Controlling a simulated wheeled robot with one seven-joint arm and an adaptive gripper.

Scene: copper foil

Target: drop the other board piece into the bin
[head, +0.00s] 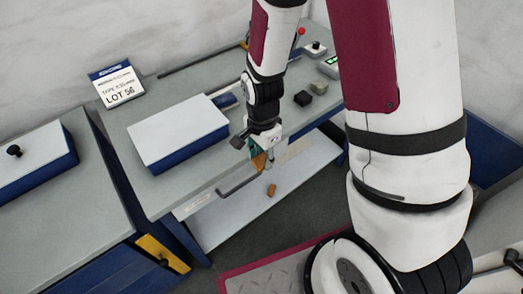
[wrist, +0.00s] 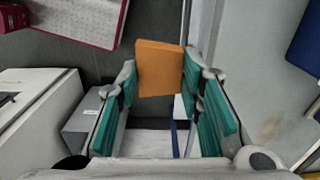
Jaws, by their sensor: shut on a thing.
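My gripper (head: 262,160) hangs over the front edge of the middle bench. In the wrist view its teal finger pads (wrist: 160,85) are shut on an orange board piece (wrist: 160,68), held at the fingertips. In the head view the held piece (head: 259,161) shows partly, behind the fingers. A small brown-orange piece (head: 271,190) shows lower down, apart from the fingers, seemingly over the pale lower shelf. I cannot make out a bin for certain; a grey box (wrist: 84,125) stands at left in the wrist view.
The middle bench (head: 172,190) carries a white-topped blue box (head: 178,130), a LOT 56 sign (head: 117,84), a dark block (head: 303,98) and an olive block (head: 318,87). A handle bar (head: 238,186) sticks out at the front. A pale lower shelf (head: 225,220) lies below.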

